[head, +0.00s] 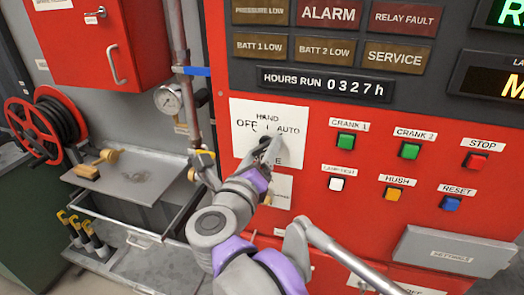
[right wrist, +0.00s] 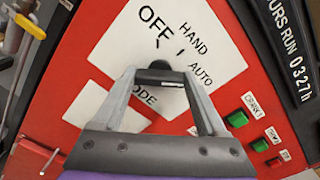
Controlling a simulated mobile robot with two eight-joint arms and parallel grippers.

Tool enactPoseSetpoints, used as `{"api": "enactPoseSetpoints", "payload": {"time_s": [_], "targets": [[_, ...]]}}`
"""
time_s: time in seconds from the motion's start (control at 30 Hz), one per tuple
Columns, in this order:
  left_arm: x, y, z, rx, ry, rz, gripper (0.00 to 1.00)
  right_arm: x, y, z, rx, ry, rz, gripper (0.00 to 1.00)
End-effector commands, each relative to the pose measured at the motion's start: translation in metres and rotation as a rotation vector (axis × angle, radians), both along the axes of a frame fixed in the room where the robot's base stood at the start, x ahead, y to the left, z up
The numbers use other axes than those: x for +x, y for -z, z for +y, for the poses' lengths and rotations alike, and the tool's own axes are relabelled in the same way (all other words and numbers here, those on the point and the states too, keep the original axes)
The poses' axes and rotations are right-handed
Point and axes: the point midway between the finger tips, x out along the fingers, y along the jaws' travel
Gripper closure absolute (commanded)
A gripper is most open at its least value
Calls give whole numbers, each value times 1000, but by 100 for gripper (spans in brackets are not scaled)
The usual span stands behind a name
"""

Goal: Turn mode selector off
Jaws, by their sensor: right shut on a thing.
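The mode selector is a black knob (right wrist: 159,73) on a white plate (head: 248,115) marked OFF, HAND and AUTO, on the red panel. My right gripper (head: 267,148) reaches up to it from below. In the right wrist view its two fingers (right wrist: 160,78) close in on the knob from both sides and are shut on it. The OFF word lies to the left, HAND at the top and AUTO to the right. The fingers partly cover the knob and the MODE word, so I cannot tell exactly where the knob points. My left gripper is not in view.
Right of the plate are several push buttons, such as the green CRANK 1 button (head: 345,140) and the red STOP button (head: 475,160). A pipe with a gauge (head: 168,99) and a red hose reel (head: 45,128) stand left.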

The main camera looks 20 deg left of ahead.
Motion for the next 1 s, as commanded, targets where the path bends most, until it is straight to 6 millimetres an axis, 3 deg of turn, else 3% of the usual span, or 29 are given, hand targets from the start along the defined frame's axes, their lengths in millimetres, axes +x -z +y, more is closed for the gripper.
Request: {"api": "enactPoseSetpoints", "payload": {"time_s": [0.47, 1.0], "targets": [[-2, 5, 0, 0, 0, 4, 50, 0, 1, 0, -100, -1, 4, 81], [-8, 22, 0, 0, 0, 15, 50, 0, 1, 0, -574, -1, 20, 81]]}}
